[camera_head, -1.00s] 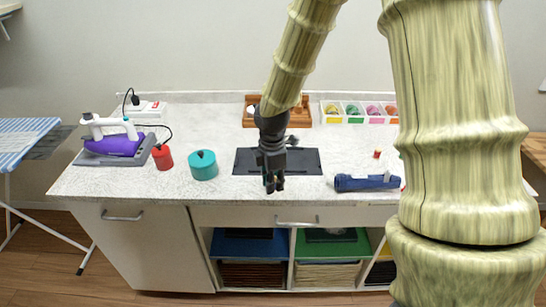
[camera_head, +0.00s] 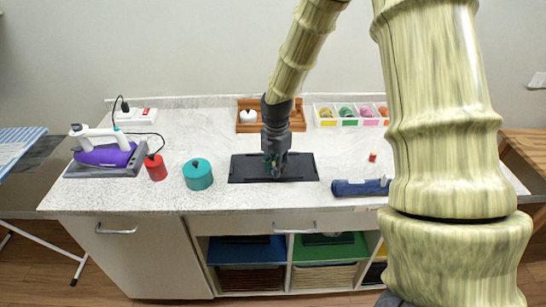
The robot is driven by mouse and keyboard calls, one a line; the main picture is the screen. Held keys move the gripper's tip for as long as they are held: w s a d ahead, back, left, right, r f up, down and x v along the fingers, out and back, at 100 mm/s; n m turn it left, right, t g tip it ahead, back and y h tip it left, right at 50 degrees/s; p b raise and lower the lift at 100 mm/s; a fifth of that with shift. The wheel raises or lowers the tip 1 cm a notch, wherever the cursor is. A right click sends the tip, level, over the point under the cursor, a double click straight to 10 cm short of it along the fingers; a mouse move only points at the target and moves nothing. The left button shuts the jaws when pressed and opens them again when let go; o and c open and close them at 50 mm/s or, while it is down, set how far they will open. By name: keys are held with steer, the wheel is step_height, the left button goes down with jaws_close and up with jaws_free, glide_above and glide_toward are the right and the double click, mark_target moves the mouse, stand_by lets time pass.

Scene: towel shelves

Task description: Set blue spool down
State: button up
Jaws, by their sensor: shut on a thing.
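My gripper (camera_head: 275,170) points down over the black mat (camera_head: 304,170) near the front middle of the counter. It is shut on the blue spool, which is small and mostly hidden by the dark fingers, so its outline is not clear. The fingertips show low over the mat. I cannot tell whether the spool touches the mat.
A teal round pot (camera_head: 198,174), a red canister (camera_head: 156,167) and a purple iron (camera_head: 104,155) stand left. A dark blue tool (camera_head: 361,188) and a small red spool (camera_head: 372,157) lie right. Behind are a wooden rack (camera_head: 298,118) and a white divided tray (camera_head: 350,123).

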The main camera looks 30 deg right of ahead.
steer(key=w+d, duration=0.1)
steer(key=w, duration=0.1)
steer(key=w+d+p, duration=0.1)
steer(key=w, duration=0.1)
steer(key=w+d+p, duration=0.1)
steer(key=w, duration=0.2)
steer(key=shift+d+f, duration=0.35)
steer(key=shift+f+p, duration=1.05)
steer(key=shift+f, duration=0.7)
steer(key=shift+a+f, duration=0.1)
steer(key=shift+f, duration=0.05)
steer(key=o, duration=0.7)
steer(key=shift+o, duration=0.2)
step_height(320, 180, up, 12)
steer(key=b, duration=0.4)
steer(key=shift+r, duration=0.2)
